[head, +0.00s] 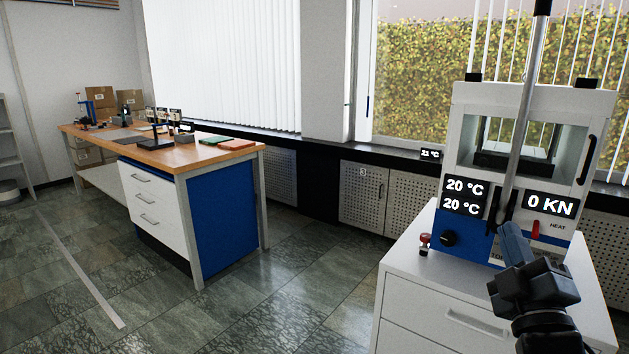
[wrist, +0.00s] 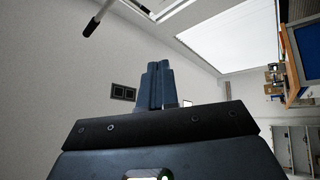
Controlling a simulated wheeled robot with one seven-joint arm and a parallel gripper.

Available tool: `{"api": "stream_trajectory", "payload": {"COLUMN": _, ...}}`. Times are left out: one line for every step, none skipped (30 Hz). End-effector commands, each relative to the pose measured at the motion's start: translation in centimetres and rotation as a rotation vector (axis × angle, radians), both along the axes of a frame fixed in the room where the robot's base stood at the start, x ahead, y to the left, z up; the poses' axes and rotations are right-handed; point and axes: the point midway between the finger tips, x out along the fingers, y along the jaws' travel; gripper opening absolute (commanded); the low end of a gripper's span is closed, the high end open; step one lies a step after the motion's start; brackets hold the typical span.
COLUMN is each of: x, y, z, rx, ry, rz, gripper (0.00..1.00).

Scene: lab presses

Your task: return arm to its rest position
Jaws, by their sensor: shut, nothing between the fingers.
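My gripper shows in the wrist view (wrist: 158,85) with its two blue fingers together and nothing between them. In the head view my arm reaches in from the lower right, in front of the lab press (head: 520,130). The gripper's fingertips there overlap the lower front of the press; I cannot tell whether they touch it. The press is white with a blue lower front, a long grey lever (head: 522,110) standing upright, and displays reading 20 °C, 20 °C and 0 KN.
The press stands on a white drawer cabinet (head: 450,290). A workbench (head: 180,155) with a wooden top, white drawers (head: 152,205) and small items stands at the left. Clear tiled floor (head: 270,300) lies between them. Windows and perforated panels (head: 375,195) line the back wall.

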Motion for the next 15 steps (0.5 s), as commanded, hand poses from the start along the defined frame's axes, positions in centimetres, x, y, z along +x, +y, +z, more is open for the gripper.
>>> {"api": "stream_trajectory", "payload": {"x": -1.7, "y": 0.7, "z": -2.2, "rx": 0.042, "ry": 0.029, "rz": 0.025, "gripper": 0.0}}
{"api": "stream_trajectory", "payload": {"x": -2.6, "y": 1.1, "z": -3.3, "rx": 0.067, "ry": 0.041, "rz": 0.04, "gripper": 0.0}}
{"api": "stream_trajectory", "payload": {"x": -3.9, "y": 1.5, "z": -4.7, "rx": 0.102, "ry": 0.06, "rz": 0.058, "gripper": 0.0}}
{"api": "stream_trajectory", "payload": {"x": -4.9, "y": 1.9, "z": -5.6, "rx": 0.128, "ry": 0.072, "rz": 0.071, "gripper": 0.0}}
{"api": "stream_trajectory", "payload": {"x": -5.8, "y": 2.2, "z": -6.6, "rx": 0.154, "ry": 0.086, "rz": 0.084, "gripper": 0.0}}
{"api": "stream_trajectory", "payload": {"x": -7.2, "y": 2.7, "z": -7.7, "rx": 0.19, "ry": 0.102, "rz": 0.101, "gripper": 0.0}}
{"api": "stream_trajectory", "payload": {"x": -8.2, "y": 3.0, "z": -8.6, "rx": 0.217, "ry": 0.116, "rz": 0.113, "gripper": 0.0}}
{"api": "stream_trajectory", "payload": {"x": -9.3, "y": 3.3, "z": -9.4, "rx": 0.243, "ry": 0.13, "rz": 0.125, "gripper": 0.0}}
{"api": "stream_trajectory", "payload": {"x": -10.7, "y": 3.7, "z": -10.4, "rx": 0.279, "ry": 0.148, "rz": 0.139, "gripper": 0.0}}
{"api": "stream_trajectory", "payload": {"x": -11.8, "y": 4.0, "z": -11.2, "rx": 0.307, "ry": 0.162, "rz": 0.149, "gripper": 0.0}}
{"api": "stream_trajectory", "payload": {"x": -12.9, "y": 4.3, "z": -11.8, "rx": 0.333, "ry": 0.174, "rz": 0.159, "gripper": 0.0}}
{"api": "stream_trajectory", "payload": {"x": -14.3, "y": 4.7, "z": -12.7, "rx": 0.369, "ry": 0.192, "rz": 0.172, "gripper": 0.0}}
{"api": "stream_trajectory", "payload": {"x": -15.4, "y": 5.0, "z": -13.2, "rx": 0.396, "ry": 0.204, "rz": 0.181, "gripper": 0.0}}
{"api": "stream_trajectory", "payload": {"x": -16.6, "y": 5.2, "z": -13.8, "rx": 0.422, "ry": 0.219, "rz": 0.19, "gripper": 0.0}}
{"api": "stream_trajectory", "payload": {"x": -18.1, "y": 5.6, "z": -14.5, "rx": 0.46, "ry": 0.237, "rz": 0.2, "gripper": 0.0}}
